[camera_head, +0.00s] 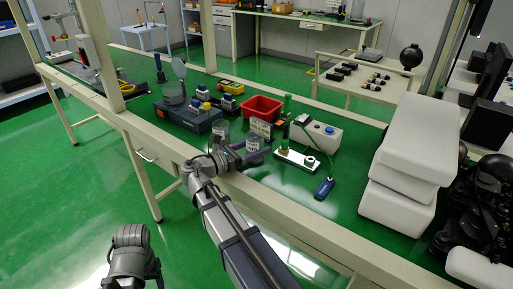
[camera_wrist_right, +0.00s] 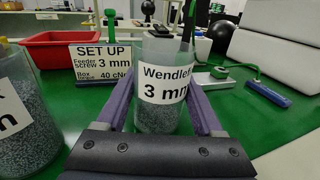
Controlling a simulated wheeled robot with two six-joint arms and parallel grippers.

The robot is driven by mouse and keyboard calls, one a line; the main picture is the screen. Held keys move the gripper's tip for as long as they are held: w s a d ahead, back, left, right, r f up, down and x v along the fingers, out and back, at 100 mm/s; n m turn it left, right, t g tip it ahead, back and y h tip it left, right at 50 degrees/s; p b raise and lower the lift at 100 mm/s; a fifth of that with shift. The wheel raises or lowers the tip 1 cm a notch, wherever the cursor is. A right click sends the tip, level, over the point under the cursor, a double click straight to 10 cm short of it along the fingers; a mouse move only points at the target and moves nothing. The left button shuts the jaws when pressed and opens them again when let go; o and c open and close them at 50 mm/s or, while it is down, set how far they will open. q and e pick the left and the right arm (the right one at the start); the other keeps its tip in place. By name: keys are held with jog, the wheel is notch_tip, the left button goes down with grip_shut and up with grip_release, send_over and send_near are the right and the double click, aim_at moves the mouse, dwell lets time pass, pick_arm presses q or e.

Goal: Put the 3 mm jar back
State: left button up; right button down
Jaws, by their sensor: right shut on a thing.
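My right gripper (camera_head: 252,152) is shut on a clear jar (camera_head: 253,145) at the bench's near side. In the right wrist view the jar (camera_wrist_right: 158,118) stands upright between the two purple fingers (camera_wrist_right: 160,100); its label reads "Wendlef..." and "3 mm", and small grey pieces lie inside. I cannot tell whether its base touches the bench. A second clear jar (camera_wrist_right: 22,125) with grey pieces stands to its left, its label partly cut off. A card (camera_wrist_right: 100,62) reading "SET UP", "Feeder screw 3 mm" stands behind them.
A red bin (camera_head: 262,107) stands behind the card. A grey device (camera_head: 190,117) lies left of the jars. A white plate with a fitting (camera_head: 297,158), a blue handheld tool (camera_head: 324,187) and a white box (camera_head: 317,134) lie right. The bench's front rail (camera_head: 290,222) runs below.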

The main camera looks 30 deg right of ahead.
grip_release()
jog(key=shift+f, duration=0.1)
jog(key=a, duration=0.8)
jog(key=s+a, duration=0.1)
jog(key=a, duration=0.3)
